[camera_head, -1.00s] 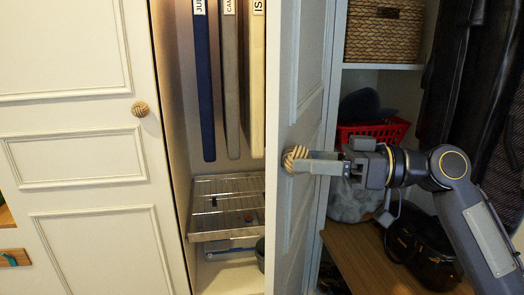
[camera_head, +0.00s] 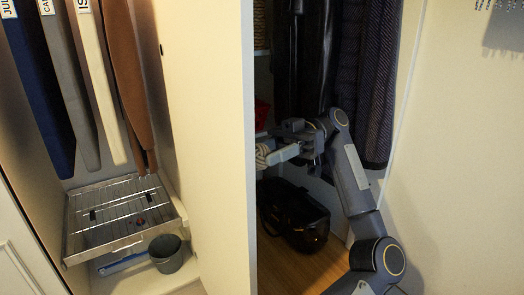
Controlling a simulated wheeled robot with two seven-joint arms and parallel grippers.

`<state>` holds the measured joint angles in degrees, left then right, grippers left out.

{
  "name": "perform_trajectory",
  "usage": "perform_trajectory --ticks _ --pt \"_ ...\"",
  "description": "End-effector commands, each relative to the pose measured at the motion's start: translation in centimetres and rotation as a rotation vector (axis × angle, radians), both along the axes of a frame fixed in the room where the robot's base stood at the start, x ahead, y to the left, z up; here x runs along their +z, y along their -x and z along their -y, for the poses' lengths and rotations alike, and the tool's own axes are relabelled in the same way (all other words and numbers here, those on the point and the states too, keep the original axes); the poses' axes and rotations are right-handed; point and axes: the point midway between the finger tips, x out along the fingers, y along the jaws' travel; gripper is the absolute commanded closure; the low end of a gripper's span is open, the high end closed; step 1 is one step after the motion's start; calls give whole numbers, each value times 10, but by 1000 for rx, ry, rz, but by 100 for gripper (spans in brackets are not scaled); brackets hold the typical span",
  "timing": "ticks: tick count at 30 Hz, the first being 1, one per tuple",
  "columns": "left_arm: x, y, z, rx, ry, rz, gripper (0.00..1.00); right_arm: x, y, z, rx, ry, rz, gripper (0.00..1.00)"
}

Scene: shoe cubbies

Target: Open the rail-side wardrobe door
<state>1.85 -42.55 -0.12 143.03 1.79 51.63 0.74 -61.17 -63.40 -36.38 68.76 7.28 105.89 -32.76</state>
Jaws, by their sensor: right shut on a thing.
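The rail-side wardrobe door (camera_head: 215,120) stands wide open, swung out toward me. Its pale inner face and its free edge show in the head view. Its round striped knob (camera_head: 261,156) is on the far right side of the door, partly hidden by the door edge. My right gripper (camera_head: 275,155) reaches in from the right and is shut on the knob. My left gripper is not in view.
Labelled hanging garments (camera_head: 85,80) and a brown one (camera_head: 125,80) hang inside the opened wardrobe, above a wire rack (camera_head: 120,215) and a grey pot (camera_head: 166,253). Right of the door are dark coats (camera_head: 365,80) and a black bag (camera_head: 293,215).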

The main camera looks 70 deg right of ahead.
Motion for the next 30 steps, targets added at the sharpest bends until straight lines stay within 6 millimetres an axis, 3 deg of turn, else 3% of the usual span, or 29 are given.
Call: perform_trajectory --ticks 9,10,14,24,30 --pt "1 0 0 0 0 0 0 3 0 0 -3 -7 4 99" --pt "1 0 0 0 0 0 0 3 0 0 -3 -7 4 55" --pt "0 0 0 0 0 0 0 2 0 0 -1 -4 2 38" --pt "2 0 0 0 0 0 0 4 -1 0 0 -2 1 37" --pt "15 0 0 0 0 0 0 35 -1 0 0 -1 2 37"
